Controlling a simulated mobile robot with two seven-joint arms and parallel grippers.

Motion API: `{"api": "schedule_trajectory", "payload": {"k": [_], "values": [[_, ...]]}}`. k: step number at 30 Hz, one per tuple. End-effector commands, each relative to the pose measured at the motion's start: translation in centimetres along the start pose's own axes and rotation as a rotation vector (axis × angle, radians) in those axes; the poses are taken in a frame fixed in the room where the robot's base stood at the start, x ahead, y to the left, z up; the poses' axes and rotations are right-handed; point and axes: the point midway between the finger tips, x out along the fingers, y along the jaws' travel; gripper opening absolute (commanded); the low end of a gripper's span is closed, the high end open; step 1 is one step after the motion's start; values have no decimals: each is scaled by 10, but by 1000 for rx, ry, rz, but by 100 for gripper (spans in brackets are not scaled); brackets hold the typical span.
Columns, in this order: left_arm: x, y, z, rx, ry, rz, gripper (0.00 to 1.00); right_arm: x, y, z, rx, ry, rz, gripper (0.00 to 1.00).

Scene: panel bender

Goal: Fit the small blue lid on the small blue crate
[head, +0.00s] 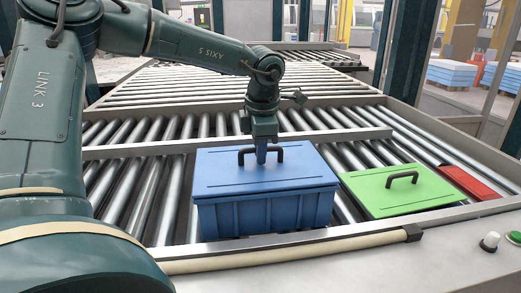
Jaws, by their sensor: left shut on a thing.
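The small blue crate (265,213) stands upright on the roller conveyor. The small blue lid (225,172) lies flat over the crate's top and covers its opening. Whether it is fully seated along every edge cannot be told from here. The lid has a black bar handle on top. My left gripper (261,154) points straight down over the lid and is shut on the handle near its middle. The crate's inside is hidden by the lid. My right gripper is not in view.
A green lid (375,195) with a black handle lies on the rollers right of the crate. A red item (468,182) lies farther right. The front rail (300,245) runs close before the crate. Rollers behind and left are clear.

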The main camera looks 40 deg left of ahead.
Motion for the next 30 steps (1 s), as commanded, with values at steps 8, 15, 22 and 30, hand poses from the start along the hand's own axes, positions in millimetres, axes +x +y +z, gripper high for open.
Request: {"api": "schedule_trajectory", "payload": {"k": [8, 15, 22, 30], "values": [[3, 0, 0, 0, 0, 1, 0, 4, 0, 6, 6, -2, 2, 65], [3, 0, 0, 0, 0, 1, 13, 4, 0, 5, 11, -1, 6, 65], [3, 0, 0, 0, 0, 0, 32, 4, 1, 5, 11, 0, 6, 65], [4, -1, 0, 0, 1, -1, 37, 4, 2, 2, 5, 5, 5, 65]]}}
